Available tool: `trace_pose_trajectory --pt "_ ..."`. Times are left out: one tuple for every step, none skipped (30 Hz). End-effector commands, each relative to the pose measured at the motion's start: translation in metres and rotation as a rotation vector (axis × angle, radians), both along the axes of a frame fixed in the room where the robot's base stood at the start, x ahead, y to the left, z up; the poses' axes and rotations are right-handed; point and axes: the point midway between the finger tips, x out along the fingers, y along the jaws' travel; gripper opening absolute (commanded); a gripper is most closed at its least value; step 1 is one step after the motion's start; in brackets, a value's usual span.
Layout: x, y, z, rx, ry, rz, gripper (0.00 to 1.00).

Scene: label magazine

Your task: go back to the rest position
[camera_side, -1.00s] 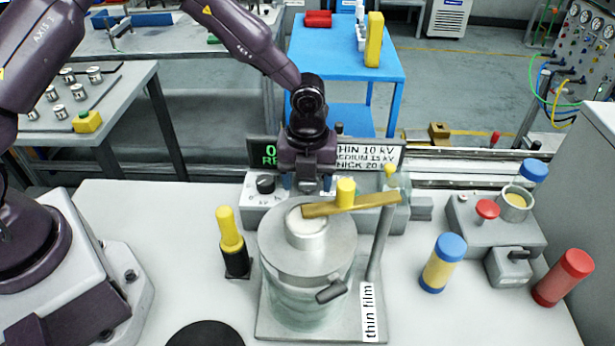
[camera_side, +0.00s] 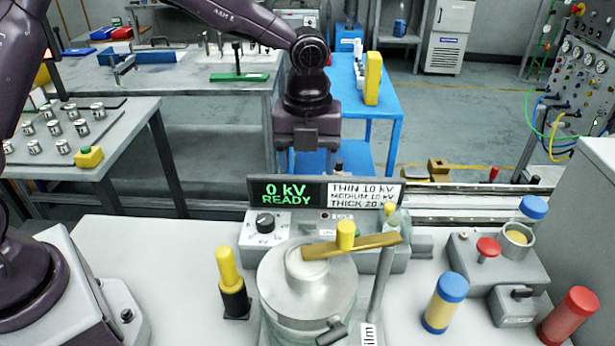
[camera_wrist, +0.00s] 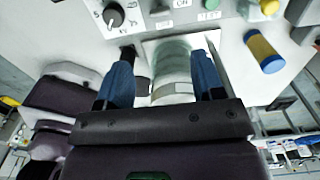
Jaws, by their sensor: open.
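My gripper (camera_side: 307,170) hangs in the upper middle of the side view, above and behind the grey control box (camera_side: 262,240). Its jaws are open with nothing between them. In the wrist view its two blue fingers (camera_wrist: 162,60) stand apart. Below it on the bench is a round metal-topped vessel (camera_side: 285,287), with a brass bar (camera_side: 372,242) and a yellow knob (camera_side: 346,232) over its top. The gripper touches none of these. The display (camera_side: 288,193) behind the vessel reads 0 kV READY.
A black and yellow tool (camera_side: 231,282) stands left of the vessel. A blue-capped yellow cylinder (camera_side: 440,305) and a red cylinder (camera_side: 569,316) stand to the right, near a grey unit with a red button (camera_side: 488,247). Space around the raised gripper looks clear.

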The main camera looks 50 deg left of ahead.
Motion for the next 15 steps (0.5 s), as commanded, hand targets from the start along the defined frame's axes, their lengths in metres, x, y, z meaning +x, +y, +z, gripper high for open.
trace_pose_trajectory --pt "0.0001 0.0001 0.0022 0.001 -0.001 0.0 0.62" --pt "0.0001 0.0001 0.0027 0.0 0.0 0.0 0.62" --pt "0.0001 0.0001 0.0031 0.0 0.0 0.0 0.62" --pt "0.0001 0.0001 0.0032 0.0 0.0 0.0 0.62" --pt "0.0001 0.0001 0.0031 0.0 0.0 0.0 0.62" --pt "0.0001 0.0001 0.003 0.0 0.0 0.0 0.62" --pt "0.0001 0.0001 0.003 0.0 0.0 0.0 0.62" --pt "0.0001 0.0001 0.0029 0.0 0.0 0.0 0.62" --pt "0.0001 0.0001 0.0029 0.0 0.0 0.0 0.62" --pt "0.0001 0.0001 0.0028 0.0 0.0 0.002 0.62" --pt "0.0001 0.0001 0.0028 0.0 0.0 0.006 0.62" --pt "0.0001 0.0001 0.0027 0.0 0.0 0.022 0.62" --pt "0.0002 0.0001 0.0027 -0.001 -0.001 0.04 0.62" --pt "0.0003 0.0 0.0027 -0.001 -0.001 0.068 0.62" --pt "0.0003 -0.0006 0.0026 -0.005 -0.001 0.116 0.62"
